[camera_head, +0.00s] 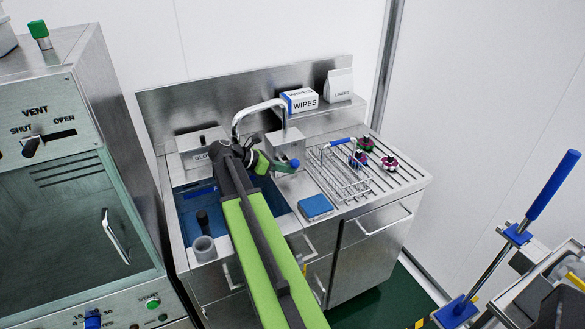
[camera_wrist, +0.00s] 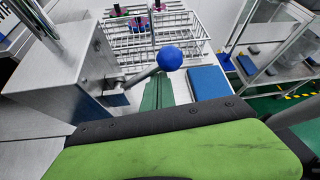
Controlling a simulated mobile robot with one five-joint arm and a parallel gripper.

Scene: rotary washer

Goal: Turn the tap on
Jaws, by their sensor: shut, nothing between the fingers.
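The tap has a curved metal spout (camera_head: 258,106) over the sink and a square metal body (camera_head: 286,140). In the wrist view the tap body (camera_wrist: 62,58) stands at the left, with a lever (camera_wrist: 140,76) ending in a blue ball knob (camera_wrist: 169,57). The knob also shows in the head view (camera_head: 295,163). My gripper (camera_head: 287,167) is beside the tap body, close to the lever. Its green fingers (camera_wrist: 157,92) are shut and empty, beneath the lever and knob in the wrist view. I cannot tell whether they touch the lever.
A blue sponge (camera_head: 315,207) lies right of the sink basin (camera_head: 185,232). A wire rack (camera_head: 345,178) and several coloured items stand on the ribbed drainboard (camera_head: 400,172). A wipes box (camera_head: 299,101) sits on the back ledge. A steel cabinet (camera_head: 65,190) stands left.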

